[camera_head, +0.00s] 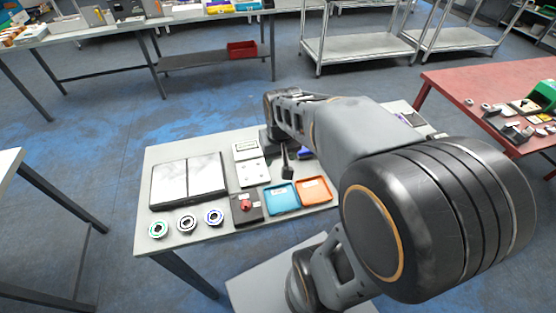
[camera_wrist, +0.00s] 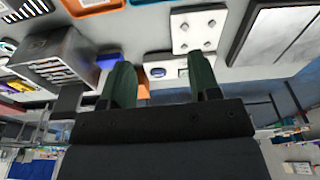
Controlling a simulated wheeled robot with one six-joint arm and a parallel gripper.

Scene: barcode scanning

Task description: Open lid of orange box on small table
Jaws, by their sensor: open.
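The small grey table (camera_head: 150,242) stands in front of me, partly covered by my arm in the head view. A shallow orange tray (camera_head: 314,191) lies near its front edge beside a blue tray (camera_head: 281,197); I see no lid on it. In the wrist view a small orange piece (camera_wrist: 143,89) shows between my fingers, mostly hidden; I cannot tell whether it is the orange box or its lid. My gripper (camera_wrist: 163,68) is open over the table with nothing held. In the head view its fingers are not clearly visible.
A dark-framed panel (camera_head: 188,180), white panels (camera_head: 251,173), several bearing-like rings (camera_head: 187,223) and a red-knob box (camera_head: 245,208) sit on the left part. A grey drawer unit (camera_wrist: 62,55) is at left in the wrist view. A red table (camera_head: 485,80) stands at right.

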